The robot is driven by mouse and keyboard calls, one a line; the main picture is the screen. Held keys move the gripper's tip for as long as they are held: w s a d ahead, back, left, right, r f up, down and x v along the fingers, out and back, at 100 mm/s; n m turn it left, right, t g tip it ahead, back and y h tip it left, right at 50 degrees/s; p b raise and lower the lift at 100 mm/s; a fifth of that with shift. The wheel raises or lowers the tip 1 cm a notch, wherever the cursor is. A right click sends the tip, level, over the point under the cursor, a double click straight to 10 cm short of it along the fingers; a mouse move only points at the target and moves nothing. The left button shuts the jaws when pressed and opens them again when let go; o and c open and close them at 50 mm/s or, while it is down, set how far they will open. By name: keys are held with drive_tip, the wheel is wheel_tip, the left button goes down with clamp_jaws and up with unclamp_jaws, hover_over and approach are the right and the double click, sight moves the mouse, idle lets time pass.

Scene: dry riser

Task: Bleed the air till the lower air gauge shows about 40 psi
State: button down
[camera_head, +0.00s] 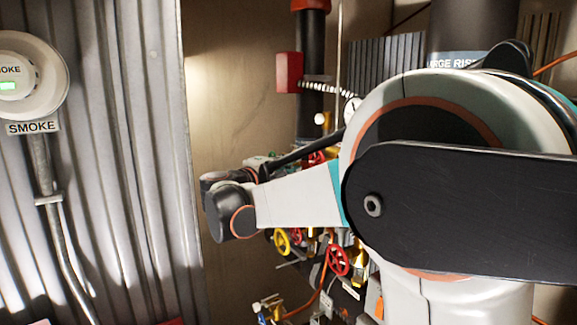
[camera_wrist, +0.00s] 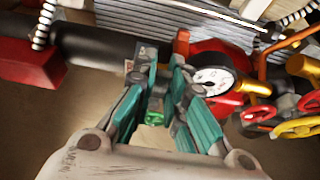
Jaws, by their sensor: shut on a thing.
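My gripper (camera_wrist: 164,76) has teal fingers and reaches into the pipework in the wrist view. It is shut on a small green handle (camera_wrist: 154,118), which shows between the fingers; the fingers hide much of it. A round white-faced gauge (camera_wrist: 213,80) sits just right of the fingers, tilted in the picture. Its dark needle shows, but the number it points to is too small to read. In the head view part of a white gauge (camera_head: 352,109) shows behind my arm; I cannot tell whether it is the same one.
A black pipe (camera_wrist: 95,50) with a red box (camera_wrist: 30,62) runs left of the fingers. Red (camera_wrist: 258,113) and yellow (camera_wrist: 300,127) handwheels crowd the right. A smoke detector (camera_head: 25,80) hangs on the corrugated wall (camera_head: 140,140) at left.

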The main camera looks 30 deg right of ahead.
drive_tip(key=shift+f+m+h+b, duration=0.3)
drive_tip(key=shift+f+m+b, duration=0.4)
drive_tip(key=shift+b, duration=0.55)
drive_tip(key=shift+r+m+b, duration=0.15)
drive_tip(key=shift+m+b, duration=0.25)
drive_tip(key=shift+m, duration=0.2)
drive_tip(key=c, duration=1.6)
unclamp_jaws()
drive_tip(key=v, duration=1.2)
drive_tip(key=shift+f, duration=0.2)
